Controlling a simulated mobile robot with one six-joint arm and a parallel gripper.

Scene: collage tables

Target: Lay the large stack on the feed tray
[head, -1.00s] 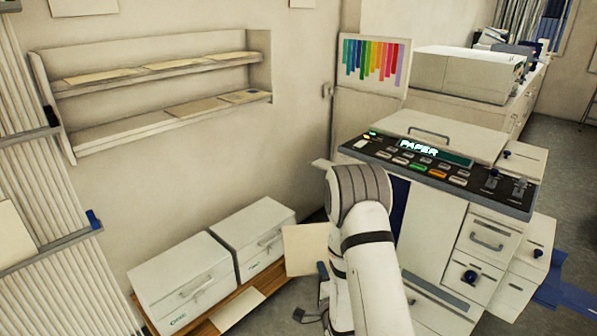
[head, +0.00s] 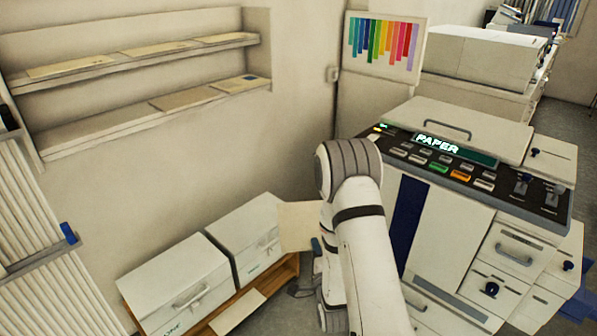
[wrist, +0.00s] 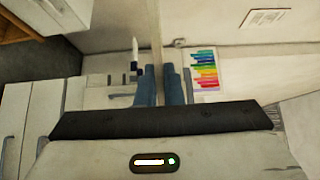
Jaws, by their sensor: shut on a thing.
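A cream stack of paper (head: 298,227) stands upright beside my forearm in the head view, partly hidden by it. In the wrist view the stack (wrist: 156,35) shows edge-on as a thin pale strip between the blue fingers. My gripper (wrist: 160,84) is shut on it. In the head view the gripper is mostly hidden behind my arm. The copier-like machine (head: 445,225) with a lit PAPER display stands to the right of my arm, with a dark blue panel on its left side. I cannot tell which part is the feed tray.
Two white boxes (head: 178,283) sit on a low wooden stand (head: 290,268) at the lower left, with a pale sheet (head: 238,312) in front. Wall shelves (head: 120,130) hold several flat stacks. A colour chart (head: 384,47) hangs behind the machine. Little floor shows between stand and machine.

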